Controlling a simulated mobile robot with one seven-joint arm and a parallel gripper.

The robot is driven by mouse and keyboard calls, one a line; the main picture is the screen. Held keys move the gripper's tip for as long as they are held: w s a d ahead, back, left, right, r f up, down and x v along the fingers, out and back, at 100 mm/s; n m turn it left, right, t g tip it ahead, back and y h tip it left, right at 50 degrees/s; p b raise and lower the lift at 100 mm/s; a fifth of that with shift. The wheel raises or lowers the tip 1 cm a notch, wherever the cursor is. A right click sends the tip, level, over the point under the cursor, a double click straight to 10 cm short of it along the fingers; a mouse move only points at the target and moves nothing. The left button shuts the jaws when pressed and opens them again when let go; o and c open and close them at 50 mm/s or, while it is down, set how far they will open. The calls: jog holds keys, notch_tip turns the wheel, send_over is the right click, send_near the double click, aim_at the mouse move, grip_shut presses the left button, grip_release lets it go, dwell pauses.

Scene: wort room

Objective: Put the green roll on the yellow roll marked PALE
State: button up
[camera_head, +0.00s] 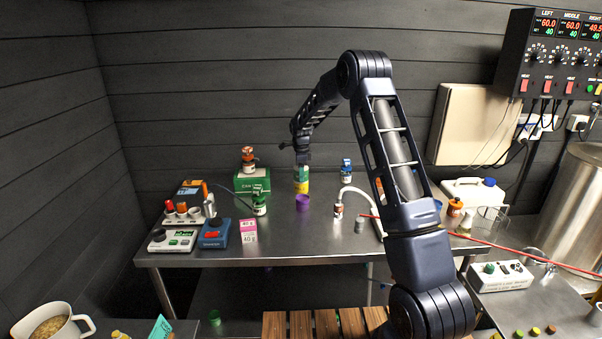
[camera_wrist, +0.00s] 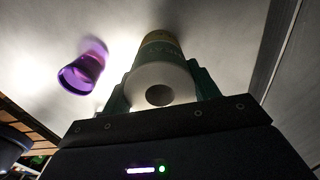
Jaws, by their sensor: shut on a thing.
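My gripper (camera_head: 302,163) points down at the middle of the steel table and is shut on the green roll (camera_head: 301,173). In the wrist view the roll's white end with a dark hole (camera_wrist: 160,84) sits between the fingers of my gripper (camera_wrist: 162,92). The yellow roll (camera_head: 301,187) stands upright on the table directly under the green roll. They look in line and touching, though a tiny gap cannot be ruled out. In the wrist view a yellowish band (camera_wrist: 158,37) shows beyond the held roll. The PALE marking is not readable.
A purple cup (camera_head: 303,202) stands just in front of the yellow roll; it also shows in the wrist view (camera_wrist: 82,73). A green box (camera_head: 252,184) is to the left, a blue-capped bottle (camera_head: 346,169) to the right. A white curved tube (camera_head: 357,191) stands farther right.

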jog(key=o, duration=1)
jog(key=shift+o, duration=0.2)
notch_tip(320, 180, up, 12)
jog(key=s+d+r+n+t, duration=0.1)
jog(key=s+d+r+n, duration=0.3)
jog(key=s+d+r, duration=0.55)
jog(key=s+d+r+n+t, duration=0.1)
jog(key=s+d+r+n, duration=0.2)
jog(key=s, duration=0.7)
jog(key=s+d+r+n+t, duration=0.1)
jog(key=s+d+r+n, duration=0.2)
jog(key=s, duration=0.7)
jog(key=s+d+r+n, duration=0.2)
jog(key=s+d+n, duration=0.15)
jog(key=s, duration=0.55)
jog(key=s+d+f+n, duration=0.1)
jog(key=s+f+n, duration=0.1)
jog(key=s, duration=0.4)
jog(key=s+d+f+n+t, duration=0.1)
jog(key=s+d+f+n, duration=0.1)
jog(key=s, duration=0.5)
jog(key=shift+s+d+f+t, duration=0.25)
jog(key=shift+s+f+t, duration=0.05)
jog(key=shift+f, duration=0.3)
